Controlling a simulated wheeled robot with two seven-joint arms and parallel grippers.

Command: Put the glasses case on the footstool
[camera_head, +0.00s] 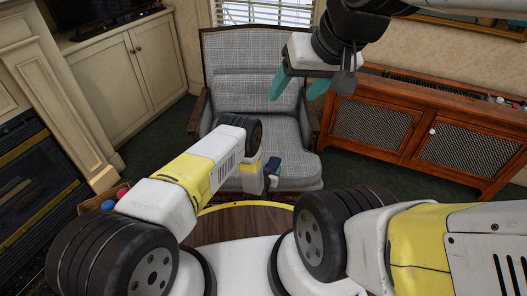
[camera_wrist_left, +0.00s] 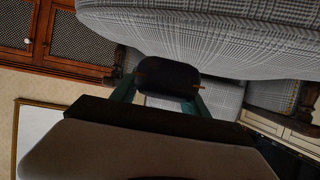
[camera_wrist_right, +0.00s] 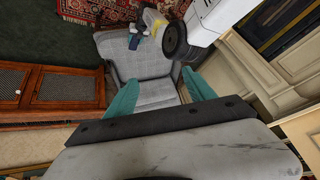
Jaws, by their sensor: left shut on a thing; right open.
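The glasses case (camera_head: 274,165) is a small dark blue, rounded block. My left gripper (camera_head: 266,178) is shut on it and holds it in front of the grey checked armchair (camera_head: 240,52). In the left wrist view the case (camera_wrist_left: 168,78) sits between the teal fingers, close to a checked upholstered surface (camera_wrist_left: 225,35). This looks like the footstool, though its border with the chair seat is hard to tell in the head view. Any gap under the case is unclear. My right gripper (camera_head: 297,89) is open and empty, high up at the chair's right.
A wooden cabinet with mesh doors (camera_head: 415,130) stands along the right wall. A cream cupboard (camera_head: 130,70) and a fireplace surround (camera_head: 62,95) are at the left. Red and blue items (camera_head: 121,193) sit low at left. Dark green carpet (camera_head: 345,168) shows beside the chair.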

